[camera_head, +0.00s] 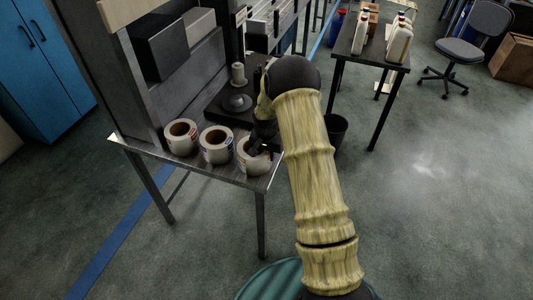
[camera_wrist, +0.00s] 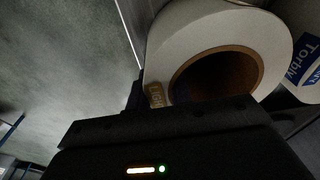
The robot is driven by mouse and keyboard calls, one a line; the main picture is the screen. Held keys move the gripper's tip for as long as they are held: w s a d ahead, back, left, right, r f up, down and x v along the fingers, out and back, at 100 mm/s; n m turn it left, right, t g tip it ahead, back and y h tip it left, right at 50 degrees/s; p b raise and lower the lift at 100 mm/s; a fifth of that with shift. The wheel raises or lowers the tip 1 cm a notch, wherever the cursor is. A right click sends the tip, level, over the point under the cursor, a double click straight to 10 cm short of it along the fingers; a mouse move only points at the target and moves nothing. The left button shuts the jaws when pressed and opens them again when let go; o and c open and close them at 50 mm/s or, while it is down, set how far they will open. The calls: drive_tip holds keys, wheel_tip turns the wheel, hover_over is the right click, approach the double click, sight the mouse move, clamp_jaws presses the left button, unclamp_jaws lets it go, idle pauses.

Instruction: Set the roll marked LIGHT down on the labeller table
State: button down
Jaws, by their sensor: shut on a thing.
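A white roll with a brown core (camera_head: 247,164) is at the right front corner of the labeller table (camera_head: 205,173). My gripper (camera_head: 259,146) is shut on this roll's wall. In the wrist view the roll (camera_wrist: 205,32) fills the upper right, with a small gold-brown label on its side. I cannot tell whether the roll's underside touches the table. The gripper's fingertips are mostly hidden by the roll and the gripper body.
Two similar rolls, a left one (camera_head: 181,151) and a middle one (camera_head: 215,157), stand on the table in a row left of the held roll. A blue-labelled roll (camera_wrist: 304,62) shows beside it. The labelling machine (camera_head: 237,101) stands behind. A bin (camera_head: 337,130) stands right of the table.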

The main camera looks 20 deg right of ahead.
drive_tip(key=c, duration=1.3)
unclamp_jaws()
drive_tip(key=shift+o, duration=0.2)
drive_tip(key=r, duration=0.4)
drive_tip(key=s+r+b, duration=0.1)
drive_tip(key=r, duration=0.7)
drive_tip(key=shift+s+a+b, duration=0.2)
drive_tip(key=shift+a+b, duration=0.1)
drive_tip(key=shift+a, duration=0.05)
